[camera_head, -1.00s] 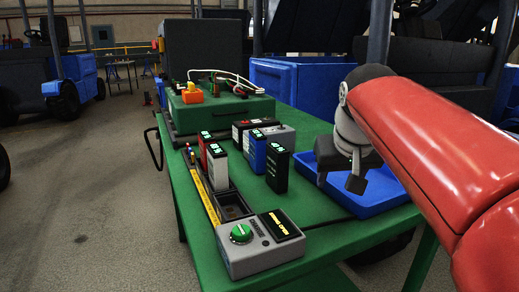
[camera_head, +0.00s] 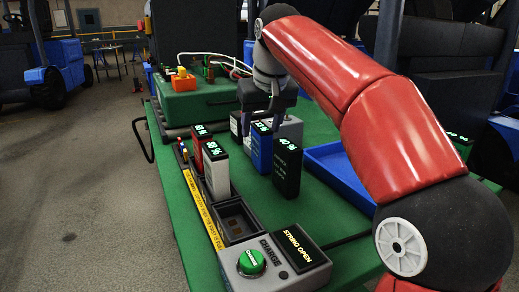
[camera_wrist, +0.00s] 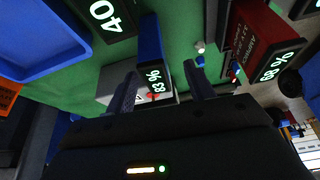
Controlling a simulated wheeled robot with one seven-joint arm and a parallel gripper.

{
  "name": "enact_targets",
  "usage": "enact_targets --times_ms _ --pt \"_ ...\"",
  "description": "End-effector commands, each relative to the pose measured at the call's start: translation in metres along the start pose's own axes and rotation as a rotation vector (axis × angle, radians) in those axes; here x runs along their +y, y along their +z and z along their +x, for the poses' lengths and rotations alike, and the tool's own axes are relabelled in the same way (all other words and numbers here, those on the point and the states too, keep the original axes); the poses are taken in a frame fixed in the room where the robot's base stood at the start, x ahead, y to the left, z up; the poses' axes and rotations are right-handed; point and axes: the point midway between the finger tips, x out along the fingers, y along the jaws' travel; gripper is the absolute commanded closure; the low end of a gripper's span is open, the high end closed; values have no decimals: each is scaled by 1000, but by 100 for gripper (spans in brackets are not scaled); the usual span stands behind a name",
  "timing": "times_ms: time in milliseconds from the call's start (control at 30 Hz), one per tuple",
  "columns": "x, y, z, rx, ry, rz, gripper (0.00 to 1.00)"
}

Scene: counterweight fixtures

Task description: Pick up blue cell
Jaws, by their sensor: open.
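The blue cell (camera_head: 261,150) stands upright on the green table between a white cell (camera_head: 217,172) and a black cell (camera_head: 288,172). Its lit top reads 83 % in the wrist view (camera_wrist: 151,45). My gripper (camera_head: 262,112) is pointed down over the blue cell, with its body above the cell's top. In the wrist view my gripper's two fingers (camera_wrist: 161,86) are apart, one on each side of the cell's lit end. I cannot tell whether either finger touches it. Nothing is held.
A red cell (camera_head: 199,138) stands beside the white one in the charging rack, with an empty slot (camera_head: 236,222) in front. A grey charger (camera_head: 258,272) shows "STRING OPEN". A blue tray (camera_head: 345,178) lies right of the black cell. A grey box (camera_head: 290,128) stands behind.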

Motion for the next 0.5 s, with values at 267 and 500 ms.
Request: enact_targets --times_ms 267,500 --pt "7 -7 33 -2 -1 1 46" --pt "7 -7 54 3 1 2 46"
